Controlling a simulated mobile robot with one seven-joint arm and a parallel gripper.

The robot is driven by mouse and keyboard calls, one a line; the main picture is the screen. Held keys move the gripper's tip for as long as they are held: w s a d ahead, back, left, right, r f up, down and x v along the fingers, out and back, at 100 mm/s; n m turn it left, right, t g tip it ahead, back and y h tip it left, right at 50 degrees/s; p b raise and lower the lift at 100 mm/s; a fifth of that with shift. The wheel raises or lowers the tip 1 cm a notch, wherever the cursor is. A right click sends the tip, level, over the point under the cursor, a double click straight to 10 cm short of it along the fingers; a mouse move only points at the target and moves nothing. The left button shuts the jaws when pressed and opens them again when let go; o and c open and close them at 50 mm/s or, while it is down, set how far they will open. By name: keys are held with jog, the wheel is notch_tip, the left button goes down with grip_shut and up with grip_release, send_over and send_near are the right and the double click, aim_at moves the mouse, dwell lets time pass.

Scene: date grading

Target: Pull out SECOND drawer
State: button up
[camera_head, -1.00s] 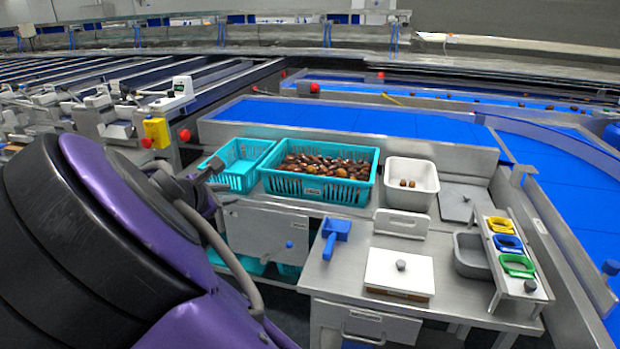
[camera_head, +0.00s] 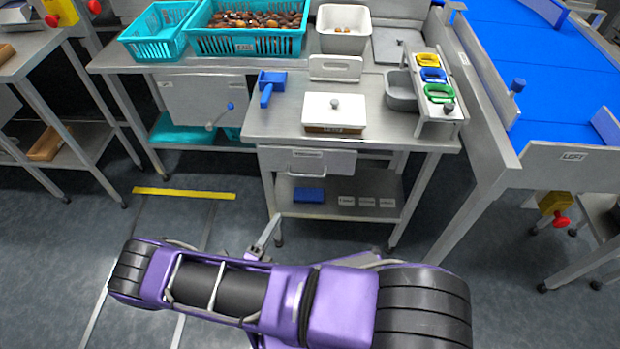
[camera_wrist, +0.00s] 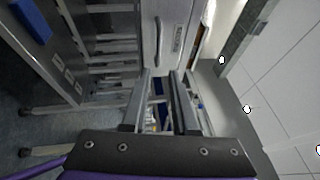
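One drawer (camera_head: 335,163) sits under the small steel table, with a bar handle (camera_head: 307,172) and a label too small to read. It looks closed. No other drawer shows clearly. My gripper (camera_head: 268,232) is low in front of the drawer, apart from it, with its fingers towards the table. In the wrist view the picture is turned sideways. There the drawer front (camera_wrist: 170,14) and its handle (camera_wrist: 158,42) are just beyond the fingertips. My gripper (camera_wrist: 161,74) is open there, with a gap between its two fingers and nothing held.
On the small table (camera_head: 270,126) are a lidded box (camera_head: 334,112), a blue scoop (camera_head: 271,87) and a rack of coloured rings (camera_head: 437,78). A lower shelf (camera_head: 350,184) holds a blue block (camera_head: 309,195). Floor in front is free.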

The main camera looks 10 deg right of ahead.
aim_at(305, 176)
jog(key=x, duration=1.7)
jog(key=shift+s+d+f+p, duration=0.1)
jog(key=shift+d+p, duration=0.25)
jog(key=shift+p, duration=0.05)
grip_shut()
dwell(0.6)
